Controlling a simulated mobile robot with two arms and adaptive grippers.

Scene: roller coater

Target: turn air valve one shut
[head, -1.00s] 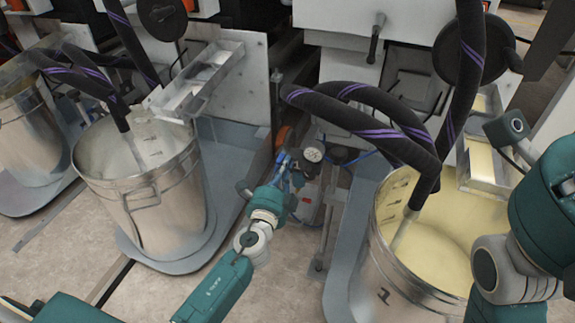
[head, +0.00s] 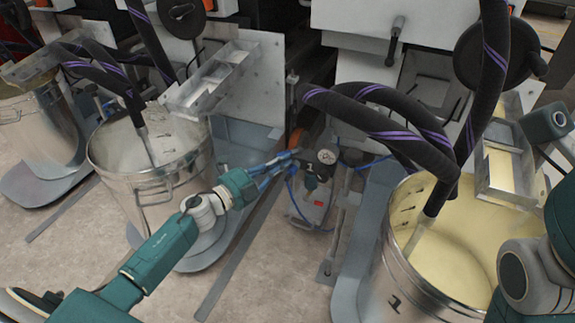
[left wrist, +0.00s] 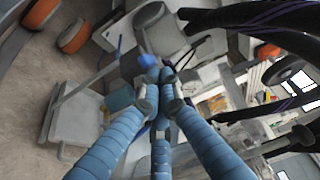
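A small air unit with a round gauge (head: 327,156) stands between the two machines in the head view. Blue hoses run from it, and a pale body with a red label (head: 320,201) sits below. My left gripper (head: 294,158) reaches in from the left, its blue fingers beside the unit's left side. In the left wrist view the fingers (left wrist: 159,92) converge near a small blue piece (left wrist: 147,62). I cannot tell whether they touch it or grip anything. No valve handle is clear in the head view. My right gripper is out of view; only my right arm shows.
A steel bucket of yellow coating (head: 450,250) stands right of the unit, and one of pale coating (head: 150,150) stands left. Black hoses with purple stripes (head: 385,125) arch above the right bucket. Bare floor (head: 275,275) lies in front of the unit.

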